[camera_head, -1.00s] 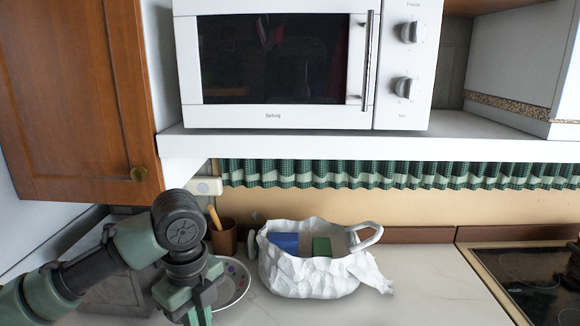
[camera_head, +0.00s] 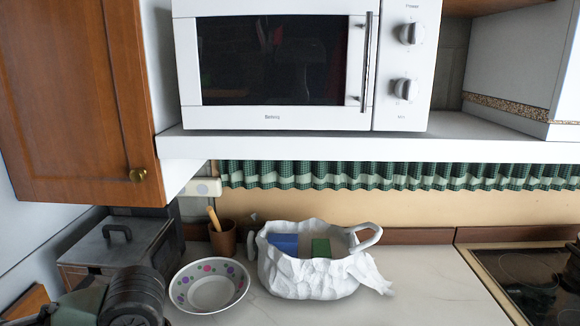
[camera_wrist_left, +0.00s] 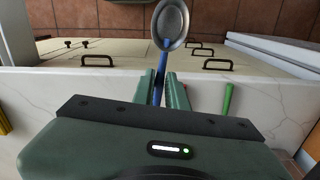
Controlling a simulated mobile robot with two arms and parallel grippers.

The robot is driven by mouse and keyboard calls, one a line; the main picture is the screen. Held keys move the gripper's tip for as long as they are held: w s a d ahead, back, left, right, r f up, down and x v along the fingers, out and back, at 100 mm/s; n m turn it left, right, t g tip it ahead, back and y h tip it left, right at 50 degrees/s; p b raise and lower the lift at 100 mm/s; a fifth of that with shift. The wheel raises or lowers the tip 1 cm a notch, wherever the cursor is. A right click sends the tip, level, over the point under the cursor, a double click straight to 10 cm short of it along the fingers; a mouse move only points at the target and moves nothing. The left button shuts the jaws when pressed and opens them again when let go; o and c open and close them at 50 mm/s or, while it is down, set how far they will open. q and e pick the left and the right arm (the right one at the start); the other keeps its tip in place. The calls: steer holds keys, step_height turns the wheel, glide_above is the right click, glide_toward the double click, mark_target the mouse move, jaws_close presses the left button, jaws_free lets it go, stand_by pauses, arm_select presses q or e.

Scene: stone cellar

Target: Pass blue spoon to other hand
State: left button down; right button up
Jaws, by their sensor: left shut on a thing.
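The blue spoon (camera_wrist_left: 171,24) has a blue handle and a grey metal bowl. It is in the left wrist view, at the top middle, pointing away from my palm. My left gripper (camera_wrist_left: 160,82) is shut on its blue handle, with the spoon's bowl end sticking out beyond the fingertips. In the head view only my left arm shows at the lower left; the gripper and spoon are out of that frame. My right gripper is in neither view.
A dotted bowl (camera_head: 212,308), a brown cup (camera_head: 223,240) and a white crumpled bag (camera_head: 308,275) stand on the counter. A grey metal box (camera_head: 118,250) is at left. A green stick-like thing (camera_wrist_left: 227,98) lies right of my fingers. Counter right of the bag is clear.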

arm_select(q)
steer(key=shift+s+f+n, duration=0.2)
steer(key=shift+s+n, duration=0.35)
steer(key=shift+n, duration=0.35)
